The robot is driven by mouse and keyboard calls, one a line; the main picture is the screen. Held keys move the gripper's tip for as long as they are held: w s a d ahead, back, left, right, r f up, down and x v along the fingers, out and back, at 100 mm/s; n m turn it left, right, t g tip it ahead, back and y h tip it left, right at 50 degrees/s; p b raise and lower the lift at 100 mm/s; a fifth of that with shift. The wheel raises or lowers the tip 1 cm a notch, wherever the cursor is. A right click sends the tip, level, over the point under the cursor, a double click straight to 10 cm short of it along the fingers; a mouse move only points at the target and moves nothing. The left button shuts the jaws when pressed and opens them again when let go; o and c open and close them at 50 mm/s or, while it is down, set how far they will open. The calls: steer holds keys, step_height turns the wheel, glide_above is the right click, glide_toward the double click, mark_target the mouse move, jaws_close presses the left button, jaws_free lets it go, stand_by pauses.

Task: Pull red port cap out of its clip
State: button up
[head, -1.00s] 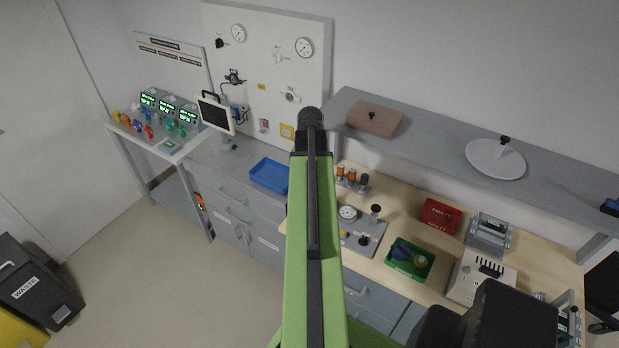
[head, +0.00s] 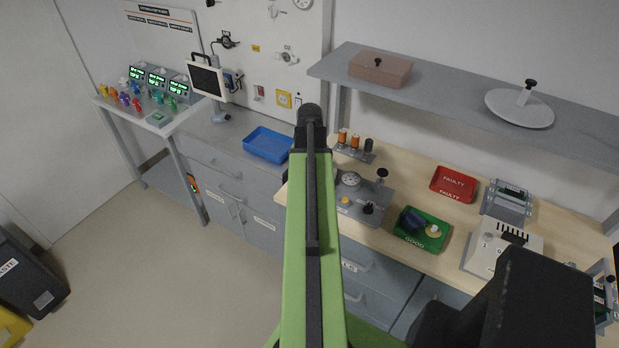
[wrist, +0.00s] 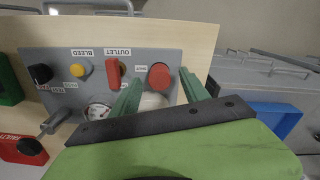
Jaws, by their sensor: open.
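A round red cap (wrist: 159,77) sits on the grey panel (wrist: 35,58) in the wrist view; I take it for the port cap. I cannot tell the gap in depth. In the head view my arm hides the gripper and the cap; part of the grey panel (head: 378,190) shows right of the arm.
On the panel are a yellow button (wrist: 81,67), a black knob (wrist: 40,74) and a gauge (wrist: 98,111). A green GOOD tray (head: 440,243) and a red FAULTY box (head: 454,184) are to the right. A blue tray (head: 267,145) is left; a shelf (head: 440,85) hangs behind.

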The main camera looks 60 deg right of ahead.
steer(key=shift+f, duration=0.6)
steer(key=shift+r, duration=0.1)
jaws_close()
stand_by(0.3)
step_height(320, 180, up, 3)
steer(key=p, duration=0.3)
steer(key=shift+r, duration=0.1)
